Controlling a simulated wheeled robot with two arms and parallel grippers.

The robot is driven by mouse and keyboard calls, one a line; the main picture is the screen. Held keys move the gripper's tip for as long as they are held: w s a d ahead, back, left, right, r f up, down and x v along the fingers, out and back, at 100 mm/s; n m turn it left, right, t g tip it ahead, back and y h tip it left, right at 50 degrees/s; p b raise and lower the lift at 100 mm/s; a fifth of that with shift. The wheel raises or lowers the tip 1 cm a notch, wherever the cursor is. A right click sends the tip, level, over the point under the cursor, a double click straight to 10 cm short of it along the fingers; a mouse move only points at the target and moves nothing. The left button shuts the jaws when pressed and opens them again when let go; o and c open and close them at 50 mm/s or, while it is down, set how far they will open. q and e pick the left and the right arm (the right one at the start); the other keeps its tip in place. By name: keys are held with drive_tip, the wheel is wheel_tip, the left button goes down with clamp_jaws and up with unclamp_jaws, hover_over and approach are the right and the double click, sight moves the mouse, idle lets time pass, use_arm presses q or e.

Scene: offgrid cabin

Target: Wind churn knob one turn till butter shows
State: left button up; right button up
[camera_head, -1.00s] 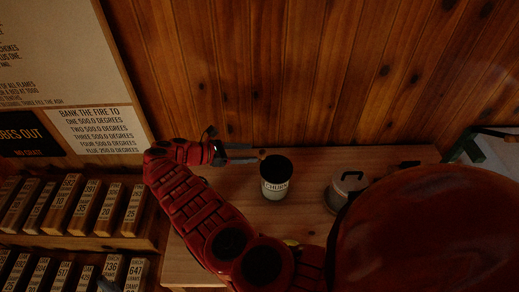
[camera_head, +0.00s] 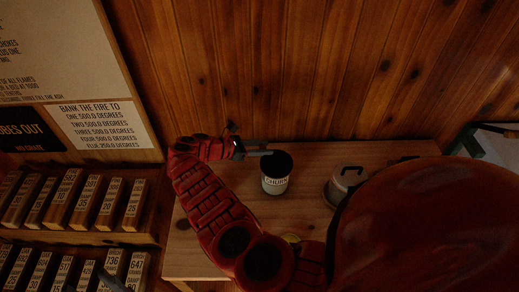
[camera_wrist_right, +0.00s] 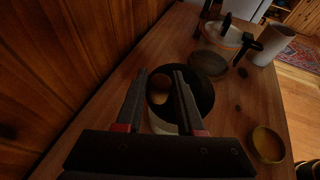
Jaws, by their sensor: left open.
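The churn (camera_head: 276,184), a dark-topped pot with a cream label reading CHURN, stands on the wooden table. My right gripper (camera_head: 262,153) reaches in from the left at its rim. In the right wrist view, the open fingers of that gripper (camera_wrist_right: 160,72) hang over the dark churn top (camera_wrist_right: 205,92). A small brown knob (camera_wrist_right: 160,84) shows between the fingers, with a gap beside it; contact cannot be told. No butter can be made out. My left gripper (camera_head: 108,281) is only partly in view, low at the left by the wooden blocks, open.
A white cylinder (camera_wrist_right: 275,45) stands farther along. The plank wall (camera_head: 270,70) rises close behind the table.

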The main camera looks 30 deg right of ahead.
clamp_jaws()
drive_tip(key=shift+f+b, duration=0.15)
drive_tip(key=shift+b, duration=0.6)
drive_tip(key=b, duration=0.2)
drive_tip(key=m+g+b, duration=0.1)
drive_tip(key=b, duration=0.2)
drive_tip(key=shift+w+d+y+b, duration=0.15)
drive_tip(key=shift+d+y+b, duration=0.15)
drive_tip(key=shift+g+b, duration=0.3)
drive_tip(key=shift+b, duration=0.1)
drive_tip(key=shift+m, duration=0.3)
drive_tip(key=shift+r, duration=0.2)
